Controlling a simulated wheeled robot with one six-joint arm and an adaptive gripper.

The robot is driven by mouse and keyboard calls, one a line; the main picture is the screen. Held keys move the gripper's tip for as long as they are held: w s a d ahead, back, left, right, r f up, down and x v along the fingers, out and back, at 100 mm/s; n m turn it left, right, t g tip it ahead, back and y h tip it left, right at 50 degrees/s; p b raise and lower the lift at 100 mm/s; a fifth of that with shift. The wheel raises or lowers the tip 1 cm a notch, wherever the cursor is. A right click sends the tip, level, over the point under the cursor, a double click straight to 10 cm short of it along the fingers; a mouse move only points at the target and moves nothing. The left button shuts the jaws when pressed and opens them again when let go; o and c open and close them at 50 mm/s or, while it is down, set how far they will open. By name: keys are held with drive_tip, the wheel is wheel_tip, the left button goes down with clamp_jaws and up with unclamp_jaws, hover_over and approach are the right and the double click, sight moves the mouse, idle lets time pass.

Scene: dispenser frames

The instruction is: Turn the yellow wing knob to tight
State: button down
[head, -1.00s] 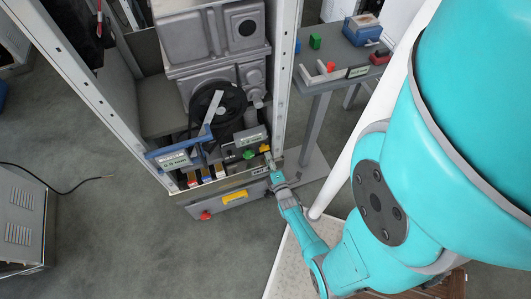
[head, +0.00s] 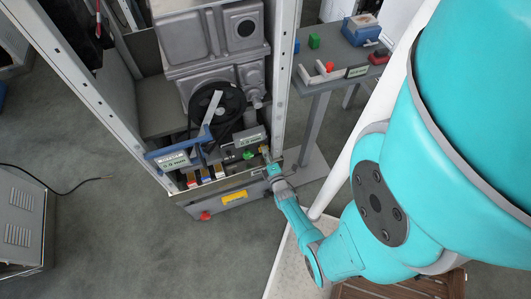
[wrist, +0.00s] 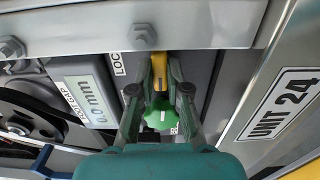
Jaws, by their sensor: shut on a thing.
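The yellow wing knob (wrist: 159,66) sits between my fingertips in the wrist view, with its narrow edge toward the camera. My gripper (wrist: 160,76) is shut on it, one finger on each side. In the head view my gripper (head: 267,160) is at the lower right of the machine frame, and only a small bit of the yellow knob (head: 263,149) shows there. My fingers hide part of the knob, and I cannot read its turn against any mark.
A green knob (wrist: 160,115) shows between my fingers in the wrist view. A grey box reading 0.0 mm (wrist: 90,95) is to the left, and a UNIT 24 plate (wrist: 283,102) is on the right post. A metal rail with bolts (wrist: 225,25) runs across the top.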

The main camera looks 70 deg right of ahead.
drive_tip(key=shift+m, duration=0.4)
drive_tip(key=m, duration=1.2)
drive_tip(key=shift+m, duration=2.7)
drive_tip(key=c, duration=1.1)
unclamp_jaws()
drive_tip(key=shift+c, duration=0.2)
